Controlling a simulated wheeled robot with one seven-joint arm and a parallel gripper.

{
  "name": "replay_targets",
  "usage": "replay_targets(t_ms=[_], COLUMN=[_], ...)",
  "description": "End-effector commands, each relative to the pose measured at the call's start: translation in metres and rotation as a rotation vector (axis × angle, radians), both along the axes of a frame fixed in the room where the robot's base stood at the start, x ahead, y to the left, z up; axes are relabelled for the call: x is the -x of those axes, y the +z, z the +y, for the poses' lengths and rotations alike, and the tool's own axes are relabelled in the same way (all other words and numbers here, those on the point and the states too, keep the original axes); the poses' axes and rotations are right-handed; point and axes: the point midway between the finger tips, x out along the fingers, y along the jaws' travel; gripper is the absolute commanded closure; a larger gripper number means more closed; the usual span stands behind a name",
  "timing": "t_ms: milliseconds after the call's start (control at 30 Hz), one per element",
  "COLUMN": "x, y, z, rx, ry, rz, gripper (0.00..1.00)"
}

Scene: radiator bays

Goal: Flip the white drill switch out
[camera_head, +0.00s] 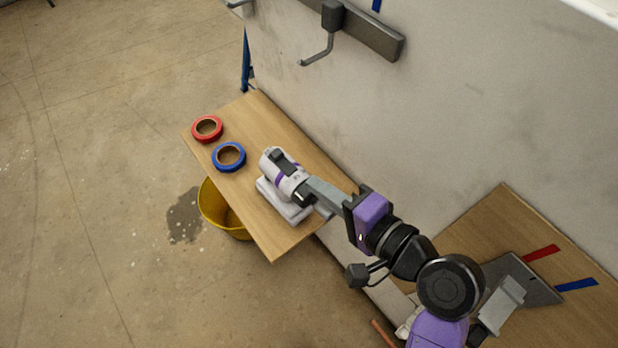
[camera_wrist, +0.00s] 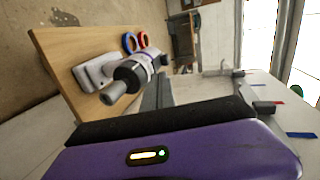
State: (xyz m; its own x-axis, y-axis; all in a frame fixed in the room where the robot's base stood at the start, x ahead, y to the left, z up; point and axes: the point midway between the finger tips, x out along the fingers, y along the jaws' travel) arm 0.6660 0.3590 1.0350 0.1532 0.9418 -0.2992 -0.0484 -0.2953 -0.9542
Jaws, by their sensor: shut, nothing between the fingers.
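The white drill (camera_head: 270,160), with a purple band and dark parts, stands on a small wooden shelf (camera_head: 262,225). Its pale flat base (camera_head: 272,198) rests on the wood. In the wrist view the drill (camera_wrist: 148,62) shows its dark collar and grey nose, with the base to the left. I cannot make out the switch clearly. My gripper (camera_head: 308,184) is shut and empty. Its grey fingers reach close beside the drill's near end; I cannot tell whether they touch. In the wrist view the fingers (camera_wrist: 158,92) lie just right of the drill's nose.
A red tape ring (camera_head: 207,128) and a blue tape ring (camera_head: 229,157) lie at the shelf's far end. A yellow bucket (camera_head: 212,208) stands below. The wall (camera_head: 440,110) bounds the shelf, with a hook (camera_head: 320,48) above. Another wooden shelf (camera_head: 500,215) is at right.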

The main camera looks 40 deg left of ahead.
Motion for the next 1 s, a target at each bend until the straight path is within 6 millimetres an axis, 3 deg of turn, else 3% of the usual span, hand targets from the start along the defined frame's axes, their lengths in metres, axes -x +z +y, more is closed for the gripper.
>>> replay_targets(t_ms=[200, 333, 1000], x=[0.005, 0.007, 0.008], y=[0.009, 0.014, 0.016], z=[-0.033, -0.045, -0.050], rx=[0.001, 0.000, 0.001], ry=[-0.003, -0.002, 0.001], rz=[-0.002, -0.002, 0.000], gripper=[1.00, 1.00, 1.00])
